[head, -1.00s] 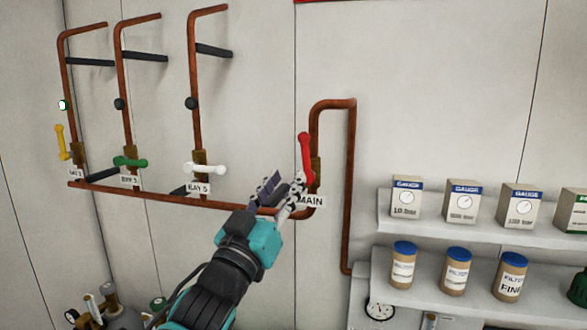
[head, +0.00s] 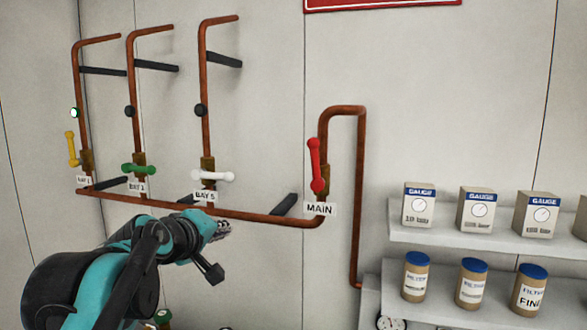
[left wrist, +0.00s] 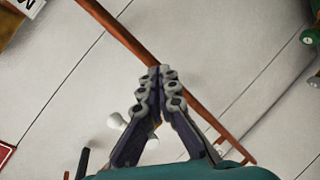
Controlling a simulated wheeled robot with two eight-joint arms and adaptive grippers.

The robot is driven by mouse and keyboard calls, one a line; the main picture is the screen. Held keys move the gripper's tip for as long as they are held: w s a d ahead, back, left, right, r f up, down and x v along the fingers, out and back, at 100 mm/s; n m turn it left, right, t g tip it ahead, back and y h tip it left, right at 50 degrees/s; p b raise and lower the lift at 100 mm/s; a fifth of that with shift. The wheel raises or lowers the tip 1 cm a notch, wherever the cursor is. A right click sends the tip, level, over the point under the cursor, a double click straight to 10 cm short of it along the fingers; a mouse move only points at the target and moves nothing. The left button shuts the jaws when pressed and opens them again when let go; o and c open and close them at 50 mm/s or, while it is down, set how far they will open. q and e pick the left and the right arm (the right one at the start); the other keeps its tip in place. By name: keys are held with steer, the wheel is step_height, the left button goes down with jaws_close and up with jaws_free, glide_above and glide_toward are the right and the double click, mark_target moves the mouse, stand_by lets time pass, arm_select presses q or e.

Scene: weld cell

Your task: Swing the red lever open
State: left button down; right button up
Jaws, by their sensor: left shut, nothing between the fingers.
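The red lever (head: 316,165) is on the pipe above the MAIN label (head: 320,209) in the head view. It stands almost upright, along the copper pipe. My left gripper (head: 222,228) is below and left of it, near the horizontal copper pipe, well apart from the lever. Its fingers are partly hidden by the wrist in the head view. In the left wrist view the gripper (left wrist: 160,72) is shut and empty, its fingertips in front of the copper pipe (left wrist: 125,35). The red lever does not show there. My right gripper is not in view.
White (head: 212,176), green (head: 139,169) and yellow (head: 71,149) levers sit on the pipes to the left. Shelves (head: 480,239) with gauge boxes (head: 476,210) and blue-capped filters (head: 472,283) are at the right. Wall around the red lever is clear of loose objects.

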mark_target(316, 164)
arm_select(q)
steer(key=s+d+r+g+h+b, duration=0.1)
steer(key=s+d+r+h, duration=0.15)
steer(key=r+h, duration=0.4)
steer(key=s+d+r+g+h+b, duration=0.1)
steer(key=s+r+h, duration=0.35)
steer(key=r, duration=0.35)
steer(key=s+p+x, duration=0.1)
steer(key=x, duration=0.5)
steer(key=s+d+p+x, duration=0.1)
steer(key=x, duration=0.6)
steer(key=shift+d+r+h, duration=0.3)
steer(key=shift+d, duration=0.05)
steer(key=shift+w, duration=0.15)
steer(key=shift+p, duration=0.3)
